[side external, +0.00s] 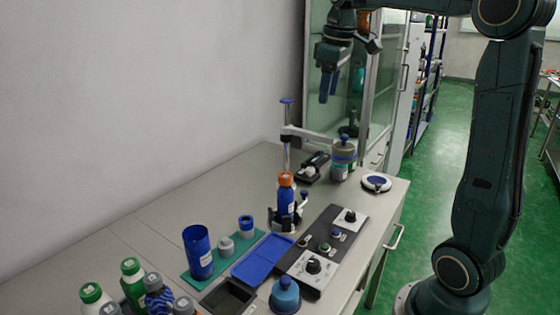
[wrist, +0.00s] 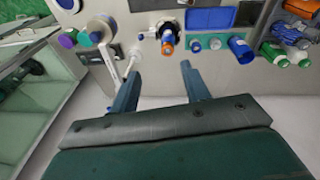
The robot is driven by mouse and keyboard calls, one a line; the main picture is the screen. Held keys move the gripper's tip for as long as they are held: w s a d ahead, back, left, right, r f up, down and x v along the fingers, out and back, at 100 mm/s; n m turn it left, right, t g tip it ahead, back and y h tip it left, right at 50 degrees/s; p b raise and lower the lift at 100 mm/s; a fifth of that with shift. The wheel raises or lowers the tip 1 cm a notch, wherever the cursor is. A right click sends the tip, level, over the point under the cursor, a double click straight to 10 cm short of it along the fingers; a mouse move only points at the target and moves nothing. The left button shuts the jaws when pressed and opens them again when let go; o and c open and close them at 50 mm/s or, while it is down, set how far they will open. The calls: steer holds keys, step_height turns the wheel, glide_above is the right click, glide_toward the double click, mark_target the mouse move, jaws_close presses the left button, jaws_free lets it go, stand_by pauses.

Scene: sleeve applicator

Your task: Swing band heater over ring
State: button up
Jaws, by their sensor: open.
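The band heater appears to be the grey, banded round head (side external: 343,160) at the end of a pale swing arm (side external: 312,135) on an upright post with a blue top. In the wrist view the round head (wrist: 100,30) is at the upper left. A blue bottle with an orange cap (side external: 286,180) stands upright in a dark holder (side external: 285,218), left of the head and apart from it. The bottle also shows in the wrist view (wrist: 167,42). I cannot make out the ring clearly at the bottle. My gripper (side external: 328,93) is open and empty, high above the bench; its fingers (wrist: 158,85) show apart.
A black control panel (side external: 322,250) with knobs, a blue tray (side external: 262,259) and a blue cup (side external: 198,252) lie nearer the camera. Several bottles crowd the front left. A round white dish (side external: 376,183) sits near the right edge. A glass cabinet (side external: 335,40) stands behind.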

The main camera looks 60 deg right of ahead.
steer(key=w+d+f+g, duration=0.1)
steer(key=w+d, duration=0.1)
steer(key=d, duration=0.8)
steer(key=n+g+y, duration=0.1)
glide_above(345, 135)
step_height(345, 135, down, 3)
steer(key=shift+r, duration=0.1)
steer(key=shift+a, duration=0.1)
steer(key=shift+f, duration=6.95)
jaws_close()
